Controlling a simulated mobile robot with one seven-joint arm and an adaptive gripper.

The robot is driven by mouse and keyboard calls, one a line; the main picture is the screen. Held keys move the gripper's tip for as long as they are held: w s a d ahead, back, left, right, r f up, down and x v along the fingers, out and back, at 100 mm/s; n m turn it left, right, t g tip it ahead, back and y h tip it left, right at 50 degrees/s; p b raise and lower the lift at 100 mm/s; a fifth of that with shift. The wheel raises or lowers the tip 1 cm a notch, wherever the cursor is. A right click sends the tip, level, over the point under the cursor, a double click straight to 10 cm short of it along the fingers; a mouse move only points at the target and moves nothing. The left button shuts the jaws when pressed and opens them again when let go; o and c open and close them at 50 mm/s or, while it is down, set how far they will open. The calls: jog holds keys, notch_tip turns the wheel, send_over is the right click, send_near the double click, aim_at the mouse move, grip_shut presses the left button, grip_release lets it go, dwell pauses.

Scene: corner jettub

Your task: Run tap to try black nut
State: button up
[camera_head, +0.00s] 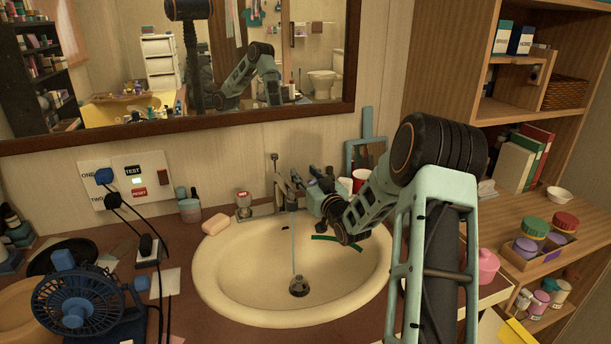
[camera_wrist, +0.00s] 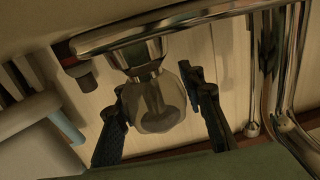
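The tap (camera_head: 284,190) stands at the back of the cream sink (camera_head: 222,282). A thin bluish stream of water (camera_head: 293,245) falls from its spout to the drain (camera_head: 298,287). One tap knob (camera_head: 243,204) with a red-marked top shows left of the spout. My gripper (camera_head: 318,192) is right of the spout and hides the other knob in the head view. I cannot make out a black nut.
A soap bar (camera_head: 215,223) lies on the sink's left rim. A blue fan (camera_head: 78,301), cables and a switch panel (camera_head: 128,184) are at the left. A red cup (camera_head: 361,179) stands behind my arm. Shelves (camera_head: 530,110) with jars and books fill the right.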

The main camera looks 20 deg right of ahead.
jog(key=shift+f, duration=0.1)
grip_shut()
jog(key=shift+f+b, duration=0.1)
jog(key=shift+b, duration=0.35)
jog(key=shift+d+m+h+b, duration=0.2)
jog(key=shift+m+h+b, duration=0.4)
jog(key=shift+h+b, duration=0.3)
jog(key=m+h+b, duration=0.1)
jog(key=d+h+b, duration=0.1)
jog(key=h, duration=0.1)
jog(key=shift+m, duration=0.4)
jog(key=shift+s+d+m+g+h+b, duration=0.15)
jog(key=shift+m+g+h+b, duration=0.15)
jog(key=shift+h+b, duration=0.2)
jog(key=shift+d+m+g+h+b, duration=0.15)
jog(key=shift+m+g+h+b, duration=0.05)
jog(key=shift+m+h+b, duration=0.25)
jog(key=shift+d+h, duration=0.1)
jog(key=shift+h, duration=0.15)
